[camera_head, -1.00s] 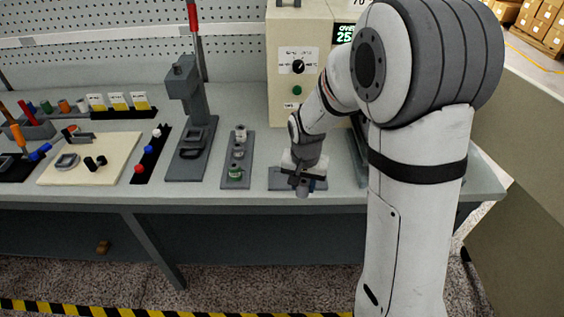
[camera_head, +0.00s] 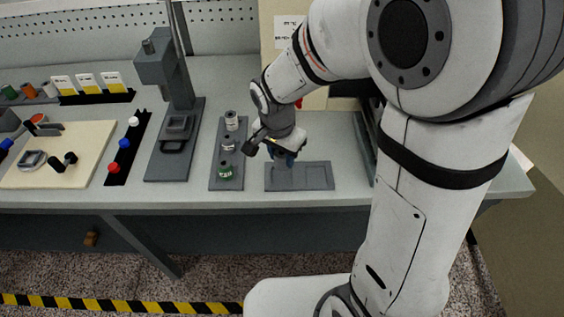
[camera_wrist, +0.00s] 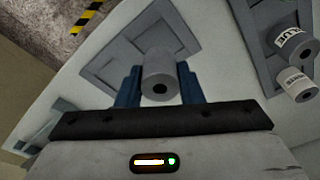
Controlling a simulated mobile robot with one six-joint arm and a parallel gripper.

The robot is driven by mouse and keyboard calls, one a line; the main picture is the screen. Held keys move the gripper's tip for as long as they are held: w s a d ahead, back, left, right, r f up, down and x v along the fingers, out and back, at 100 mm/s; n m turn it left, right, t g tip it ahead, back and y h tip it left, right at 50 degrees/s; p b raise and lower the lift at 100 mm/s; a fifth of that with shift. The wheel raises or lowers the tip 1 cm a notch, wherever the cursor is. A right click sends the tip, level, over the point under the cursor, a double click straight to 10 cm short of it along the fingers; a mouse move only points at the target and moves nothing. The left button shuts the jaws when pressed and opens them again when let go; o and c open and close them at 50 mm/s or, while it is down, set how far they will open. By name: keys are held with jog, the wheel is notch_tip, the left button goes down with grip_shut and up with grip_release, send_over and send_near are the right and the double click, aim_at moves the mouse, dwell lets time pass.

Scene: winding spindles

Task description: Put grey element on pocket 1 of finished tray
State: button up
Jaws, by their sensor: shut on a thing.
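My gripper (camera_head: 286,158) hangs at the back edge of a flat grey tray (camera_head: 318,178) with shallow recessed pockets. In the wrist view its two blue fingers are shut on a plain grey cylinder, the grey element (camera_wrist: 157,66), with a dark hole in its end. The tray also shows behind the element in the wrist view (camera_wrist: 110,70). The element is hard to make out in the head view. I cannot tell from these frames whether it touches the tray.
A grey press (camera_head: 163,105) is farther left. The table's front edge is close to the tray.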

aim_at(282, 165)
jog(key=shift+s+f, duration=0.1)
jog(key=shift+f, duration=1.75)
jog(key=shift+f, duration=0.25)
jog(key=o, duration=1)
jog(key=shift+r, duration=0.1)
